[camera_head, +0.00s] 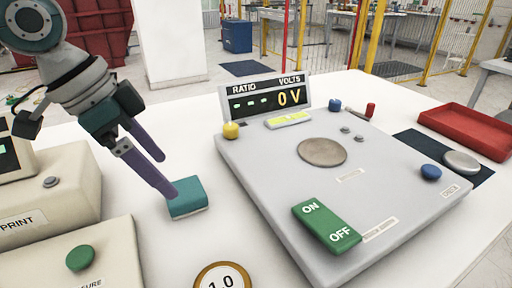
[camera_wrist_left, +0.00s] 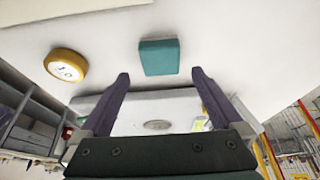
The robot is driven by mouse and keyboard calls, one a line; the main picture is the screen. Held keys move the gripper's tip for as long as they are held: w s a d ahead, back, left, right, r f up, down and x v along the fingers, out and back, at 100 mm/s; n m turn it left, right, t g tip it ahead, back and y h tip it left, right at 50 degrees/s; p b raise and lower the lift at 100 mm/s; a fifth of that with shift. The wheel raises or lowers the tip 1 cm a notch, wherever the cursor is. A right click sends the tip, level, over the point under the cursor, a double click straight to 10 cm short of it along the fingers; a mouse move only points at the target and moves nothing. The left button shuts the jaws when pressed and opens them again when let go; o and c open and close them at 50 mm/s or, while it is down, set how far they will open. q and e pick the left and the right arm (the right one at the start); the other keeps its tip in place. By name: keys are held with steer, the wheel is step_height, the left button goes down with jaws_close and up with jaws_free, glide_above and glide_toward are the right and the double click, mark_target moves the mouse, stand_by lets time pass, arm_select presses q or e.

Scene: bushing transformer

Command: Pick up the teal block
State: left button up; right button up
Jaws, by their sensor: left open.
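The teal block (camera_head: 187,197) lies on the white table, between the beige devices on the left and the grey tester panel on the right. My left gripper (camera_head: 170,178) comes down from the upper left, with its purple fingertips close by the block's left and upper side. In the left wrist view the block (camera_wrist_left: 159,57) shows beyond the fingertips, centred between the two fingers. The left gripper (camera_wrist_left: 158,76) is open and nothing is between its fingers. Whether a finger touches the block I cannot tell. My right gripper is not in view.
A yellow round gauge (camera_head: 221,277) lies in front of the block and shows in the wrist view (camera_wrist_left: 66,66). A red tray (camera_head: 468,130) stands far right.

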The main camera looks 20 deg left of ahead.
mark_target(181, 190)
arm_select(q)
steer(key=x, duration=0.6)
steer(key=shift+f+b, duration=0.1)
steer(key=shift+b, duration=0.25)
steer(key=shift+c, duration=0.2)
steer(key=c, duration=1.3)
step_height(181, 190, up, 20)
steer(key=p, duration=0.2)
steer(key=shift+p, duration=0.35)
